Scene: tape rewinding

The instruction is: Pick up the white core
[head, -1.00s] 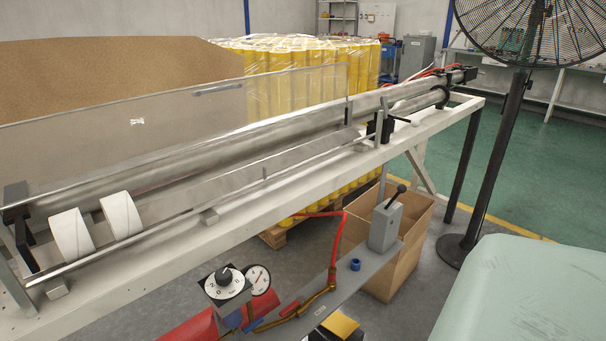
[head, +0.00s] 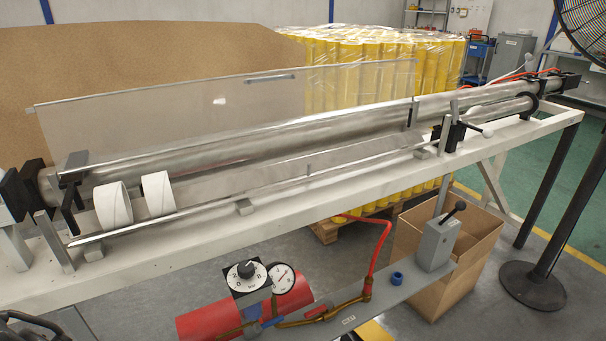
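Two white, short, ring-shaped pieces stand on edge at the left end of the long rewinding machine (head: 330,195). The left white ring (head: 113,206) and the right white ring (head: 158,194) have a small gap between them. They sit in front of the long metal roller (head: 250,145). I cannot tell which of them is the white core.
A clear panel (head: 250,100) stands behind the roller. Below the frame are a red cylinder (head: 215,318), a dial (head: 247,276), a gauge (head: 284,278) and a grey lever box (head: 438,243). An open cardboard box (head: 470,255) and a fan stand (head: 540,270) are at the right.

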